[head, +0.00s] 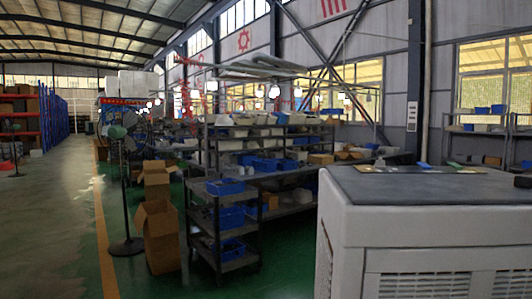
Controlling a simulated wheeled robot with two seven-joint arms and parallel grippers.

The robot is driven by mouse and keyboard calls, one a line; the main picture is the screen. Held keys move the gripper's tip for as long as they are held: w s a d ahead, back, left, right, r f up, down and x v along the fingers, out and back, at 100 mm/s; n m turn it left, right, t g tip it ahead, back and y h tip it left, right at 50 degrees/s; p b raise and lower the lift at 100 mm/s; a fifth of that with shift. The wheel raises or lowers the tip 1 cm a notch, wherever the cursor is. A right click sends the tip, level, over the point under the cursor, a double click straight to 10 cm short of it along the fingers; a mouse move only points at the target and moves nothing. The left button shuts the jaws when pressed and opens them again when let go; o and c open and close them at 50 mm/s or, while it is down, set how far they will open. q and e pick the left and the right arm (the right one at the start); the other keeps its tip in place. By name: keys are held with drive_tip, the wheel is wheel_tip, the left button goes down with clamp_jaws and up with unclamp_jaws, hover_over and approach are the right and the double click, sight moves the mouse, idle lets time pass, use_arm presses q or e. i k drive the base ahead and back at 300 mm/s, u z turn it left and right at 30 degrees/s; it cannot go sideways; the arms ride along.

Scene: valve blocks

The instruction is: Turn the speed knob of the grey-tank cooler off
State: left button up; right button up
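A large off-white cabinet with a dark grey top (430,186) stands close at the lower right, cut off by the frame. Its front has louvred grilles (405,286). It looks like a cooler, but I cannot tell whether it is the grey-tank one. No tank and no speed knob can be made out on the part that shows. Small flat items (450,165) lie at the back edge of its top. Neither of my grippers is in view.
A grey shelf trolley with blue bins (222,230) stands left of the cabinet. Open cardboard boxes (160,237) and a black pedestal fan (124,190) stand beside it. A pale floor aisle (50,220) is clear at the left, beyond a yellow line.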

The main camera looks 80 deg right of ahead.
sight(380, 164)
drive_tip(key=u, duration=0.05)
drive_tip(key=i, duration=3.95)
drive_tip(key=z, duration=2.55)
drive_tip(key=i, duration=2.75)
drive_tip(key=z, duration=2.9)
drive_tip(key=i, duration=3)
drive_tip(key=u, duration=0.05)
